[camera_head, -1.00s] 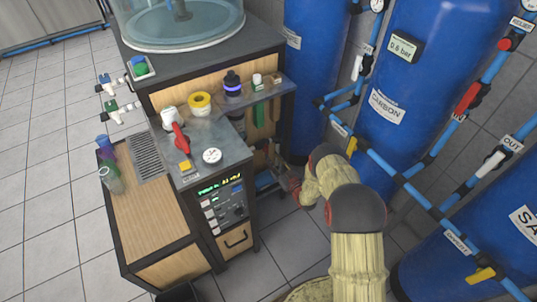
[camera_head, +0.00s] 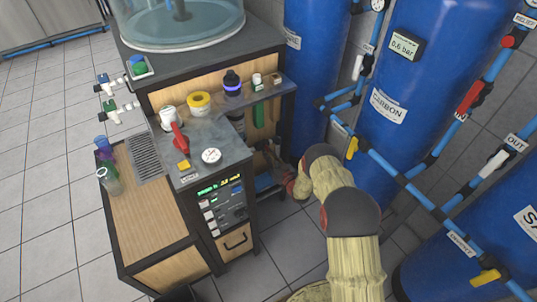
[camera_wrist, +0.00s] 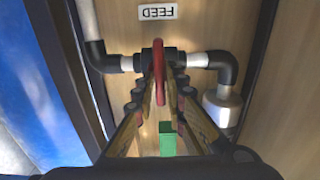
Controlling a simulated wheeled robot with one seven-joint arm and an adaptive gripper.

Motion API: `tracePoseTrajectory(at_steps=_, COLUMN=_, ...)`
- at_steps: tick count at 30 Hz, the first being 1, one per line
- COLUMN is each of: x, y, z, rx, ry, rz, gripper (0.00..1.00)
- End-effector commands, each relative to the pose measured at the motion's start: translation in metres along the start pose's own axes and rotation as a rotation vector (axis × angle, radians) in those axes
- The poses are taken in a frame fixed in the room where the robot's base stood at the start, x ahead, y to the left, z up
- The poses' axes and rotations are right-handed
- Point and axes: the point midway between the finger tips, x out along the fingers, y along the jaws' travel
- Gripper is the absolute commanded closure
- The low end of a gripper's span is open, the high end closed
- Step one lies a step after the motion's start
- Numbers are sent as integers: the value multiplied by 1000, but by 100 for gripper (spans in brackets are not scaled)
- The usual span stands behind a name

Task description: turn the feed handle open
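The feed handle (camera_wrist: 160,72) is a red lever on a dark valve in a pipe run, under an upside-down white FEED label (camera_wrist: 157,12) in the wrist view. It points toward the camera, between the two fingers of my gripper (camera_wrist: 161,92). The fingertips lie close on either side of it; I cannot tell whether they touch it. In the head view the handle is not discernible, and my gripper is mostly hidden behind my arm, by the bench's lower right side.
Grey and white pipes (camera_wrist: 213,60) run beside the valve on a wood panel. A green piece (camera_wrist: 167,138) shows between the fingers. A blue tank (camera_head: 405,90) stands right of the bench (camera_head: 165,215). Another red lever (camera_head: 180,138) is on the bench top.

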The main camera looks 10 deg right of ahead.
Motion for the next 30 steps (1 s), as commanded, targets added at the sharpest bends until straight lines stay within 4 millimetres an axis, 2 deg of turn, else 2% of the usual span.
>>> tracePoseTrajectory(at_steps=6, x=0, y=0, z=0, rx=0, ry=0, rz=0, gripper=100)
tracePoseTrajectory(at_steps=20, x=0, y=0, z=0, rx=-15, ry=0, rz=0, gripper=100)
tracePoseTrajectory(at_steps=30, x=0, y=-1, z=1, rx=-184, ry=1, rz=0, gripper=100)
